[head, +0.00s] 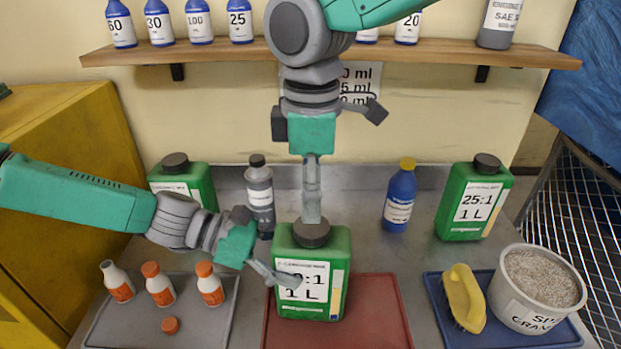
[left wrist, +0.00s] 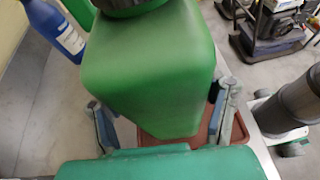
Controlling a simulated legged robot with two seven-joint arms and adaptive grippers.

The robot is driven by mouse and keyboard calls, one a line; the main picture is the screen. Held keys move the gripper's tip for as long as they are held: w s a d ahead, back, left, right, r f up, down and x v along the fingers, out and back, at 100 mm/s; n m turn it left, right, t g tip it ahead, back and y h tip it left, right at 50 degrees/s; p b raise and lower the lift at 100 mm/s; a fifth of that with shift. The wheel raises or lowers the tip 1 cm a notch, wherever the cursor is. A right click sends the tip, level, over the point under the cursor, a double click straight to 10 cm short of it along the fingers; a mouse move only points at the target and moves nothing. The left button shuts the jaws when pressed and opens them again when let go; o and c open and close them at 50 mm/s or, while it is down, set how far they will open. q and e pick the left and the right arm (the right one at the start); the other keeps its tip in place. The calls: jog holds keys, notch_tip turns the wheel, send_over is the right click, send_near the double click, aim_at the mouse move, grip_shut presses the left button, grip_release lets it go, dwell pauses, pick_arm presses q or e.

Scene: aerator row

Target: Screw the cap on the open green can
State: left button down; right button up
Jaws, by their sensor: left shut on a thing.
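The green can (head: 338,262) with a white 1 L label stands upright at the back of the red mat (head: 376,325). A dark cap (head: 311,235) sits at its mouth; whether it is threaded on cannot be seen. My left gripper (head: 284,277) is shut on the can body from the left. In the left wrist view its fingers flank the green can (left wrist: 150,75), whose dark cap (left wrist: 128,6) is cut by the top edge. My right gripper (head: 312,218) points straight down, its fingertips at the cap's top. Its fingers show edge-on, so their opening is hidden.
Other capped green cans stand at the left (head: 194,180) and right (head: 462,192). A grey bottle (head: 260,195) and a blue bottle (head: 399,197) stand behind.

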aim_at(311, 225)
notch_tip(311, 225, down, 7)
jog(key=shift+r, duration=0.15)
jog(key=c, duration=1.3)
jog(key=m, duration=0.3)
jog(key=shift+w+d, duration=0.1)
jog(key=m, duration=0.2)
jog(key=shift+m, duration=0.3)
jog(key=o, duration=1.4)
jog(key=shift+r, duration=0.1)
notch_tip(311, 225, up, 12)
jog(key=shift+f, duration=0.1)
